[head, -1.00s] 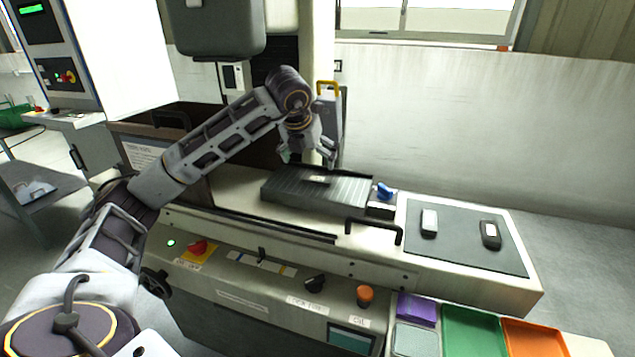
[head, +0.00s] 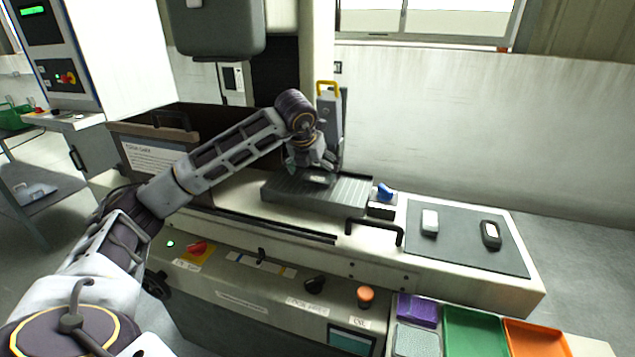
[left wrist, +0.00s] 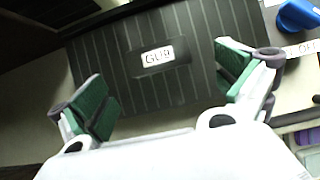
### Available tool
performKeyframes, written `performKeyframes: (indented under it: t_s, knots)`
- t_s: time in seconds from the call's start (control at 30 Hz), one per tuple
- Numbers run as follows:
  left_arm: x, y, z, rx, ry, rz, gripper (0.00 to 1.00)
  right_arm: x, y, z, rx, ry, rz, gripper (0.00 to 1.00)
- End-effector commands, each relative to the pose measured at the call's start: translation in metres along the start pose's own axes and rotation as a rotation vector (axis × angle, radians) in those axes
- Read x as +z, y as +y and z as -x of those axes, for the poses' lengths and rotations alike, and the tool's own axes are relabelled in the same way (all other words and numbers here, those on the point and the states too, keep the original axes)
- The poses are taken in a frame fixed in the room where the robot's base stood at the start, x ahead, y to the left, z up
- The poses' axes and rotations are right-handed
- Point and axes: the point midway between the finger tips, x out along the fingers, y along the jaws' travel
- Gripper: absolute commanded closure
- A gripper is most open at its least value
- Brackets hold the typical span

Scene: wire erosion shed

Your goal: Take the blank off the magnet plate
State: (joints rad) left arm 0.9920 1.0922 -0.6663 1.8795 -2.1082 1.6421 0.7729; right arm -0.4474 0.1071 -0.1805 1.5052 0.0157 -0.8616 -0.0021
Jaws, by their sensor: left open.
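The magnet plate (head: 350,192) is a dark, ribbed slab on the machine bed. It fills much of the left wrist view (left wrist: 105,58). The blank (left wrist: 140,71) is a dark block with a white label, lying on the plate. In the head view my gripper mostly covers it. My left gripper (head: 318,172) is right over the plate at the blank. In the left wrist view its green-padded fingers (left wrist: 163,80) are spread wide, one to each side of the blank, with nothing between them gripped. My right gripper is not in view.
A blue knob (head: 385,191) sits at the plate's right end. A black bar handle (head: 374,229) rises in front. A dark mat (head: 462,245) with two small devices lies to the right. Green (head: 472,332) and orange (head: 535,338) trays stand at the front right. A yellow-handled column (head: 329,115) stands behind.

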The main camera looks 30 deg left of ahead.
Motion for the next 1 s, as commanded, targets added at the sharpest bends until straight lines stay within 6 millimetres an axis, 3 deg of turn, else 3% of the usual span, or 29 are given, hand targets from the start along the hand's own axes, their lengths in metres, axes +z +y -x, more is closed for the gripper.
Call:
performKeyframes:
  t_s: [0.43,1.0]
  knots:
    - [0.002,0.001,-0.044,0.0,0.002,0.0,0.0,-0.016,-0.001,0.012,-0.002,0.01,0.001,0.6]
    - [0.002,0.002,-0.048,0.001,0.0,0.0,0.03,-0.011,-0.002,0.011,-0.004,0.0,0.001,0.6]
